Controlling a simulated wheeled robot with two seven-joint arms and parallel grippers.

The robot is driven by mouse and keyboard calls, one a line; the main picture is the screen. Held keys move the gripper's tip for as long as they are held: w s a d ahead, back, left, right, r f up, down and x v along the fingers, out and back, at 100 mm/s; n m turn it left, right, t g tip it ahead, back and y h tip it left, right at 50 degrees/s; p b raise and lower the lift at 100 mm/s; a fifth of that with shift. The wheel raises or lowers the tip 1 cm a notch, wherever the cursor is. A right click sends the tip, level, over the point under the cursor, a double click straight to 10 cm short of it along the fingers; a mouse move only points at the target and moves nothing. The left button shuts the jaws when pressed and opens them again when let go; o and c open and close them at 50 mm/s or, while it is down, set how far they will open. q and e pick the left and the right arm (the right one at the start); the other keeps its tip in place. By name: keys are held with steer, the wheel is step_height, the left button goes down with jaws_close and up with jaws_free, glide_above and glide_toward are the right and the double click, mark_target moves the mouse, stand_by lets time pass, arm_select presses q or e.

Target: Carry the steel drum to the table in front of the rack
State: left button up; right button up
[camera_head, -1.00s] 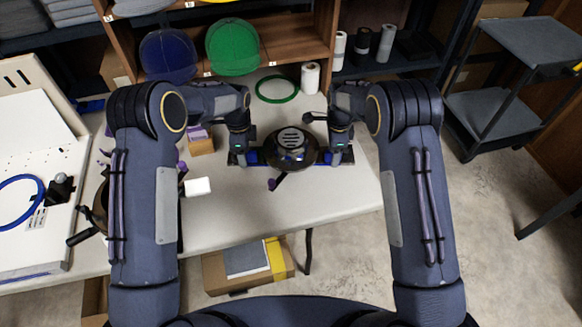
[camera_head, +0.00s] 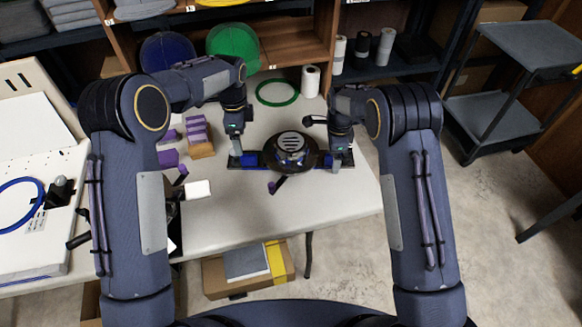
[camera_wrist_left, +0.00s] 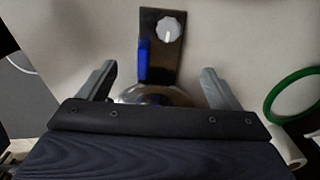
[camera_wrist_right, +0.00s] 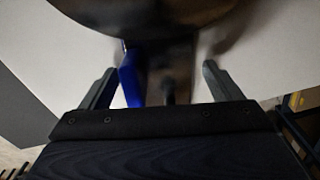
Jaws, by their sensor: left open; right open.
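The steel drum (camera_head: 290,146), dark and round with a silver slotted dome, rests on the white table (camera_head: 300,203) in front of the wooden rack (camera_head: 285,42). It has a flat dark side piece with a blue part on each side. My left gripper (camera_head: 238,147) is open above the left piece; its fingers stand apart on both sides of the blue part (camera_wrist_left: 143,62) and a pale knob (camera_wrist_left: 168,28). My right gripper (camera_head: 338,150) is open at the right piece; its fingers flank the blue part (camera_wrist_right: 130,82), and the drum (camera_wrist_right: 145,15) fills the view's top.
A grey cart (camera_head: 495,118) stands at the right. The table's front right is clear.

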steer(key=shift+r, duration=0.3)
arm_select(q)
step_height(320, 180, up, 3)
steer(key=shift+r, duration=0.1)
arm_select(e)
step_height(320, 180, up, 11)
steer(key=shift+r, duration=0.2)
stand_by(0.3)
